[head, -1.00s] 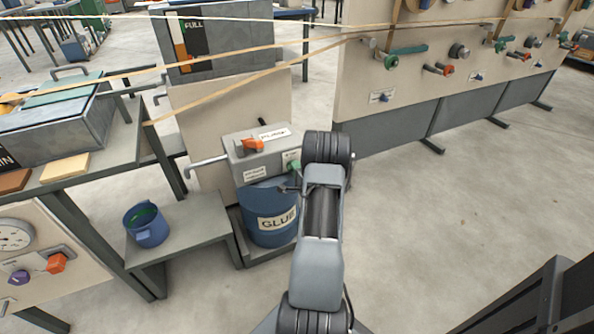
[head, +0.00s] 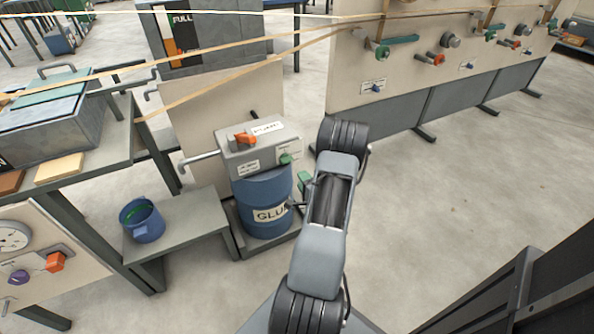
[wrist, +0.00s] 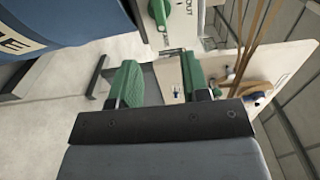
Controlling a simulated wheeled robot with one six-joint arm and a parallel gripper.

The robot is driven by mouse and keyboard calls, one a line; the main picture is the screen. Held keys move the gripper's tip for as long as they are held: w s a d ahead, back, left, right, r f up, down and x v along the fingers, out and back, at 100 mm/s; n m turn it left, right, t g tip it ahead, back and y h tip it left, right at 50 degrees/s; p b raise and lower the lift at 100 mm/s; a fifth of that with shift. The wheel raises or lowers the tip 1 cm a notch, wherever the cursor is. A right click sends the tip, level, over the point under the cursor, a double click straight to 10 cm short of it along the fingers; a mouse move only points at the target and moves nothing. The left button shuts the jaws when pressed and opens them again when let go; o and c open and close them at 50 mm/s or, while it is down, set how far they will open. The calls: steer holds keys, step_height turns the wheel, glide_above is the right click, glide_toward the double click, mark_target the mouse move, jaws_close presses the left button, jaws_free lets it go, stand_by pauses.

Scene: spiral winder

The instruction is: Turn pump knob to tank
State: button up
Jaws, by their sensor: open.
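The pump box (head: 262,152) is a grey box on top of a blue drum (head: 262,190) labelled as glue. An orange knob (head: 245,139) sits on its top beside a white label. A green knob (head: 286,158) is on its right front part. A green knob also shows at the top of the wrist view (wrist: 180,18), beside a label ending in "OUT". My gripper (wrist: 160,82) is open and empty, its green fingers apart. In the head view one green finger (head: 304,182) shows right of the drum, below the box top; my arm hides the rest. The orange knob is not seen in the wrist view.
A blue bucket (head: 142,220) stands on a low grey bench (head: 190,225) left of the drum. A pale panel (head: 225,105) rises behind the box. Tan bands stretch overhead. A panel with several knobs (head: 440,60) stands at the back right. The floor at right is clear.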

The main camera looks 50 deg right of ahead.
steer(key=shift+v, duration=1.5)
